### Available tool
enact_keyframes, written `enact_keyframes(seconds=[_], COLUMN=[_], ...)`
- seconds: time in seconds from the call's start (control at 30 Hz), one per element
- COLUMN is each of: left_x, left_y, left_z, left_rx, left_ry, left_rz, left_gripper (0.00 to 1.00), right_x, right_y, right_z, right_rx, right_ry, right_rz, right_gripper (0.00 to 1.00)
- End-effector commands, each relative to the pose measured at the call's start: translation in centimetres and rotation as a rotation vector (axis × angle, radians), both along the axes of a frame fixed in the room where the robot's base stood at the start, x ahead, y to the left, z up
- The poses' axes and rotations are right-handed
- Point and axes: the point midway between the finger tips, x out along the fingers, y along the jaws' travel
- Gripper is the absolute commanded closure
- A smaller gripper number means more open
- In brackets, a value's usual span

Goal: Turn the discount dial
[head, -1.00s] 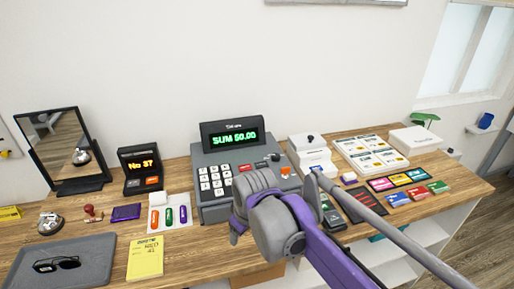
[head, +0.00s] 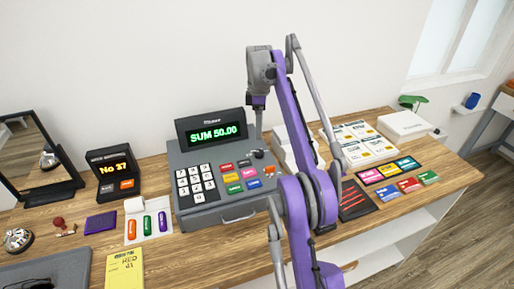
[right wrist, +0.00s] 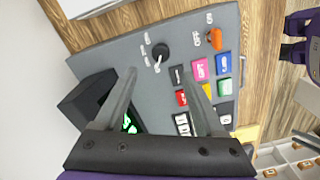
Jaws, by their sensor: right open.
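The cash register (head: 185,215) stands on the wooden counter, its green display (head: 215,134) reading SUM 50.00. A round black dial (right wrist: 161,52) sits on its grey top, with small white marks around it in the right wrist view. In the head view the dial (head: 258,154) shows small, just below my right gripper (head: 259,136). My right gripper points down over the register. In the right wrist view its two fingers (right wrist: 157,72) are apart and empty, and their tips appear near the dial. I cannot tell the exact height gap. My left gripper is not in view.
Coloured keys (right wrist: 201,68) and an orange knob (right wrist: 214,38) are close to the dial. A number display (head: 114,171) stands left of the register. White boxes (head: 287,150) and cards (head: 362,140) lie to the right. Part of my purple arm crosses the counter's front.

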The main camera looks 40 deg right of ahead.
Motion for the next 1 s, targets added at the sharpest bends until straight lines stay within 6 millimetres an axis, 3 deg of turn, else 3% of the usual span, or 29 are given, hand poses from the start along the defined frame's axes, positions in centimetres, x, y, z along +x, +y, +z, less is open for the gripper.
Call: enact_keyframes(seconds=[0.2,0.5,0.9,1.0], left_x=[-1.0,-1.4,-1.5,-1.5], left_y=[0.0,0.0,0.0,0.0], left_z=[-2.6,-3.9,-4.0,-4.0], left_rx=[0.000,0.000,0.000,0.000], left_ry=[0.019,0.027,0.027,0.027], left_rz=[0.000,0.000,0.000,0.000], left_gripper=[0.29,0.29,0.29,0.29], right_x=[-0.1,0.0,0.0,0.0], right_y=[0.1,0.1,0.1,0.1], right_z=[-4.7,-9.0,-9.7,-9.7], right_rx=[0.000,-0.001,0.000,-0.001], right_ry=[0.003,-0.001,-0.001,-0.001], right_rz=[0.000,-0.001,-0.001,-0.001], right_gripper=[0.28,0.28,0.28,0.43])
